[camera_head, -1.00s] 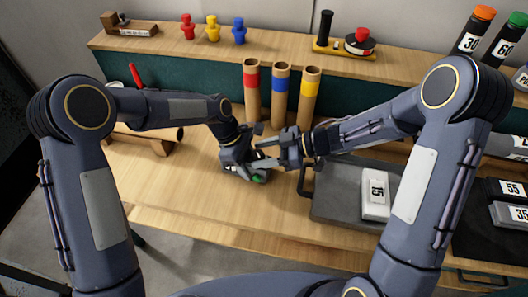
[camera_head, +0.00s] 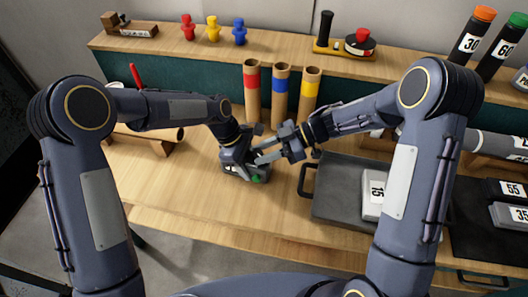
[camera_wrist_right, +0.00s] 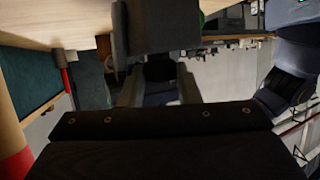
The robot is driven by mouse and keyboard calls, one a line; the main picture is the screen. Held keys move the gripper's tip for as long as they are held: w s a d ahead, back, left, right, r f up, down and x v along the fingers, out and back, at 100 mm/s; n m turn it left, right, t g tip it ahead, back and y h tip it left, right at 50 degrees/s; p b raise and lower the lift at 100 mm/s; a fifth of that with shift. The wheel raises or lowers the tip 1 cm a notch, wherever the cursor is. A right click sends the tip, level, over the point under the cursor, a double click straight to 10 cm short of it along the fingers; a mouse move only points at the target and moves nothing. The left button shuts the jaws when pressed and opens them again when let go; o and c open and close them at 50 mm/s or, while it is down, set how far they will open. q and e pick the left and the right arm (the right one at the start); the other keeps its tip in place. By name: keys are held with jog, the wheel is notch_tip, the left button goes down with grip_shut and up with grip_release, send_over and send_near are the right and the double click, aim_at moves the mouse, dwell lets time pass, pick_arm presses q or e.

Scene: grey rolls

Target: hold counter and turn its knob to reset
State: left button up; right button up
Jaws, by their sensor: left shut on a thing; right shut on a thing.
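The counter (camera_head: 258,178) is a small dark grey device with a green spot on its front, on the wooden worktop. My left gripper (camera_head: 239,167) is shut on its body from the left and hides much of it. My right gripper (camera_head: 266,156) reaches in from the right, shut at the counter's right side. What it grips looks like the counter's knob, but the fingers hide it. In the right wrist view a dark block, likely the counter (camera_wrist_right: 165,25), shows at the top, with a bit of green beside it. The counter's reading cannot be seen.
Behind the grippers stand three cardboard tubes with red (camera_head: 252,85), blue (camera_head: 281,88) and yellow (camera_head: 309,92) bands. A grey tray (camera_head: 335,190) with a box marked 15 (camera_head: 372,188) lies right. A wooden stand (camera_head: 150,138) is left. The worktop's front is clear.

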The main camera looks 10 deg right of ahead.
jog(key=shift+w+n+g+h, duration=0.15)
jog(key=shift+n+g+h, duration=0.1)
jog(key=shift+n+g, duration=0.55)
jog(key=shift+w+n+g+h, duration=0.15)
jog(key=shift+n+g+h, duration=0.1)
jog(key=shift+n+g, duration=0.55)
jog(key=shift+g, duration=0.3)
jog(key=o, duration=1)
jog(key=v, duration=1.2)
jog(key=shift+r, duration=0.1)
